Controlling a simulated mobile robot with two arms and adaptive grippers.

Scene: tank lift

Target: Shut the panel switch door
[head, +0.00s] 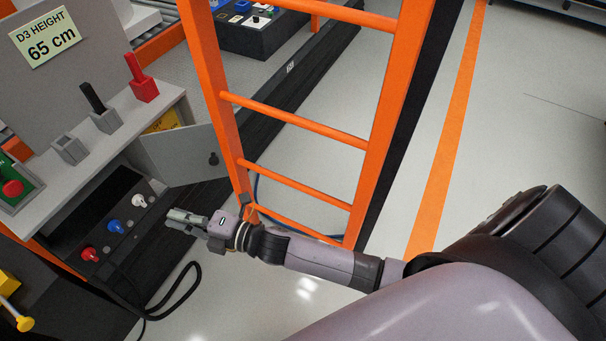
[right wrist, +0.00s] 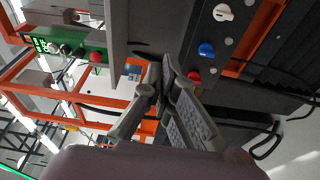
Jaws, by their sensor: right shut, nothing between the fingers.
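The panel switch door (head: 180,152) is a grey plate with a black knob (head: 213,158). In the head view it stands open, swung out to the right of the panel under the white shelf. The open panel shows a red knob (head: 89,254), a blue knob (head: 115,226) and a white knob (head: 139,201). My right gripper (head: 172,218) is shut and empty, in front of the panel, below the door and apart from it. In the right wrist view, the gripper (right wrist: 166,62) points towards the panel, with the blue knob (right wrist: 206,50) close by. My left gripper is not in view.
An orange ladder (head: 300,125) stands right of the door, close behind my right wrist. The shelf (head: 60,180) above the panel carries black, grey and red levers and a green box (head: 18,185). A black cable (head: 170,305) hangs below. Open floor lies at the right.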

